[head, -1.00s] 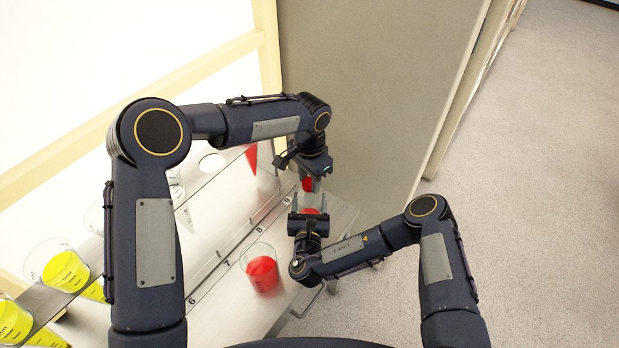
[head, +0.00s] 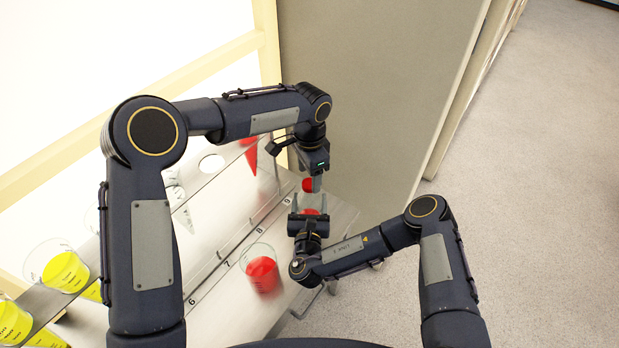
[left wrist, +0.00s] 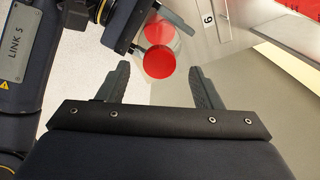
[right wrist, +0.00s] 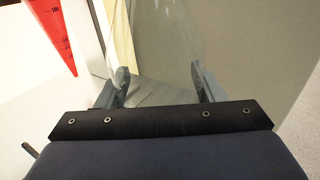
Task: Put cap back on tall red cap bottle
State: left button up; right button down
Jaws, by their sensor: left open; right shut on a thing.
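The red cap (head: 307,185) shows at the top of the clear bottle (head: 313,200), which has red contents low down. It looks seated on the mouth, but exact contact is hard to tell. My left gripper (head: 314,181) is open just above the cap, which also shows as a red disc in the left wrist view (left wrist: 159,63), beyond and between the spread fingertips. My right gripper (head: 310,210) is shut on the bottle. The bottle's clear wall fills the space between its fingers in the right wrist view (right wrist: 163,50).
A clear beaker with red contents (head: 262,273) stands on the shelf (head: 225,300) near numbers 6 and 7. Beakers with yellow contents (head: 66,271) stand at the left. A red cone-shaped vessel (head: 249,154) is behind. A grey panel (head: 360,90) rises close behind my grippers.

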pick_arm(q)
notch_tip(320, 180, up, 10)
jog(key=shift+f, duration=0.2)
pick_arm(e)
jog(key=shift+c, duration=1.4)
grip_release()
jog(key=s, duration=0.4)
jog(key=s+b, duration=0.1)
jog(key=s, duration=0.3)
jog(key=shift+a, duration=0.2)
pick_arm(q)
jog(key=shift+f, duration=0.55)
pick_arm(e)
jog(key=shift+w, duration=0.1)
